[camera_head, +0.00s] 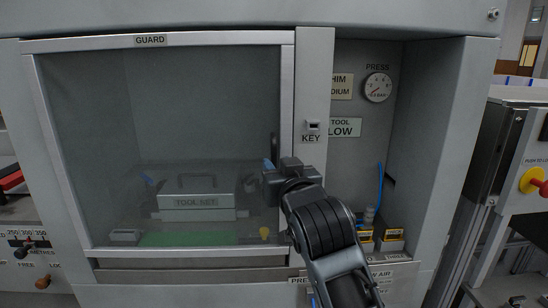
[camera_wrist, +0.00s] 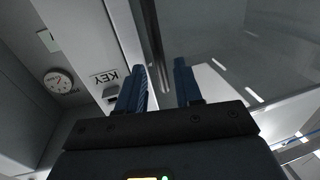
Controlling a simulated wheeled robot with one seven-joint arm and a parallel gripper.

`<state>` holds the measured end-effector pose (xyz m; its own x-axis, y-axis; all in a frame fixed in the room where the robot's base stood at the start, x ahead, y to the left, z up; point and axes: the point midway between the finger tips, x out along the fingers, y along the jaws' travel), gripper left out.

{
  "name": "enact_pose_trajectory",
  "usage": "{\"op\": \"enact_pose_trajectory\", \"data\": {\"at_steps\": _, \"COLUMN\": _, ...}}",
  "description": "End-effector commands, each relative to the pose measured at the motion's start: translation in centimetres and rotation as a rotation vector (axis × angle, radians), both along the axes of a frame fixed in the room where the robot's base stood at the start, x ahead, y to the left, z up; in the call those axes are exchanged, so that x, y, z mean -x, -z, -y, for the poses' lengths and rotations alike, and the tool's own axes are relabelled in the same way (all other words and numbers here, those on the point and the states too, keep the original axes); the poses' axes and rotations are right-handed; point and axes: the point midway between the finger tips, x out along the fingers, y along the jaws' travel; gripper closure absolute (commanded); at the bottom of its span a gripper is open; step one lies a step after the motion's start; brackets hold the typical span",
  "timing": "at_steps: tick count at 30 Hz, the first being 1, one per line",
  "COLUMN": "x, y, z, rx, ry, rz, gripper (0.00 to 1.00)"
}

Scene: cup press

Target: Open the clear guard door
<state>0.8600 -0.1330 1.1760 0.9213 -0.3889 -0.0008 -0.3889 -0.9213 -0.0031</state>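The clear guard door (camera_head: 150,110) is a large tinted pane in a pale metal frame, marked GUARD at the top. It looks shut. A dark upright handle (camera_head: 274,146) is near its right edge; in the wrist view a dark upright bar (camera_wrist: 154,45), which looks like this handle, runs down toward the gap between my fingers. My gripper (camera_head: 270,165) is at the handle's lower end, in front of the door. In the wrist view its two blue fingers (camera_wrist: 160,75) stand apart, with no grip on the bar visible. My wrist hides part of the frame.
Right of the door are a KEY slot (camera_head: 312,127) and an open recess with a PRESS gauge (camera_head: 378,87) and small yellow-labelled boxes (camera_head: 391,236). Behind the pane sits a grey TOOL SET box (camera_head: 195,200). A red button (camera_head: 533,181) is on the far right machine.

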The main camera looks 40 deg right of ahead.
Motion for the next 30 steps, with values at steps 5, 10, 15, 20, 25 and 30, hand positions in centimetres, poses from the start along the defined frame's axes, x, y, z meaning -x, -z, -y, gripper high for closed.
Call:
{"op": "enact_pose_trajectory", "data": {"at_steps": 5, "x": -2.3, "y": -0.2, "z": 0.9, "rx": 0.001, "ry": 0.000, "rz": 0.000, "gripper": 0.65}}
{"op": "enact_pose_trajectory", "data": {"at_steps": 10, "x": -3.4, "y": 0.0, "z": 1.4, "rx": 0.000, "ry": 0.000, "rz": 0.000, "gripper": 0.65}}
{"op": "enact_pose_trajectory", "data": {"at_steps": 15, "x": -3.6, "y": 0.0, "z": 1.5, "rx": 0.001, "ry": -0.001, "rz": 0.000, "gripper": 0.65}}
{"op": "enact_pose_trajectory", "data": {"at_steps": 20, "x": -3.6, "y": 0.0, "z": 1.5, "rx": 0.001, "ry": -0.001, "rz": 0.001, "gripper": 0.69}}
{"op": "enact_pose_trajectory", "data": {"at_steps": 25, "x": -3.5, "y": 0.0, "z": 1.5, "rx": 0.001, "ry": -0.001, "rz": 0.001, "gripper": 0.85}}
{"op": "enact_pose_trajectory", "data": {"at_steps": 30, "x": -3.5, "y": 0.0, "z": 1.5, "rx": 0.001, "ry": -0.001, "rz": 0.001, "gripper": 1.00}}
